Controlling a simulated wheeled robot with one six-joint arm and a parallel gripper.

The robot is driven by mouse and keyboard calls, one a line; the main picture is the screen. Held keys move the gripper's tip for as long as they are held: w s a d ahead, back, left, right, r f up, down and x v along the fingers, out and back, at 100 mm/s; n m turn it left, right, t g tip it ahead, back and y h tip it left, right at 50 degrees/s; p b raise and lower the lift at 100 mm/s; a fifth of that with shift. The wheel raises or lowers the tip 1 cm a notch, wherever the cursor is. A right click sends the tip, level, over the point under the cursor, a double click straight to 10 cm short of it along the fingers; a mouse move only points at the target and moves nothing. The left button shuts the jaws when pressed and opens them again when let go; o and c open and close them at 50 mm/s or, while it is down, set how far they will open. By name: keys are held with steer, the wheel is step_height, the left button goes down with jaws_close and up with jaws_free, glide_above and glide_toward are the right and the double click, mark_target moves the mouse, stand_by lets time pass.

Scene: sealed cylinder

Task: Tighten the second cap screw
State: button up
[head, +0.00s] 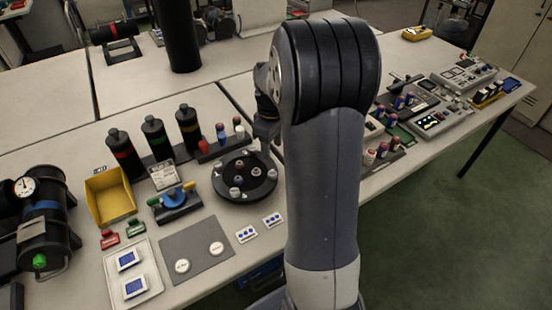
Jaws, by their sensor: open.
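A round black cap (262,188) lies on the table just left of my arm. Several small grey and reddish screw heads sit on it, among them one near its front left edge (235,192) and one near its middle (240,178). I cannot tell which is the second cap screw, or how deep each one sits. My gripper (266,146) points down over the back right edge of the cap, partly hidden behind my arm. It is open, and nothing shows in it. Contact with a screw cannot be seen.
Behind the cap stands a rack with red, blue and white-topped pieces (220,142). Three dark bottles (154,138), a yellow bin (110,196) and a blue-handled valve (175,198) are left. A grey mat (197,250) lies in front. A black cylinder with gauge (43,225) is far left.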

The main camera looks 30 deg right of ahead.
mark_target(272, 173)
step_height(272, 173, down, 10)
steer(key=shift+a+f+p, duration=0.1)
steer(key=shift+f+p, duration=0.05)
steer(key=shift+p, duration=0.3)
steer(key=c, duration=1)
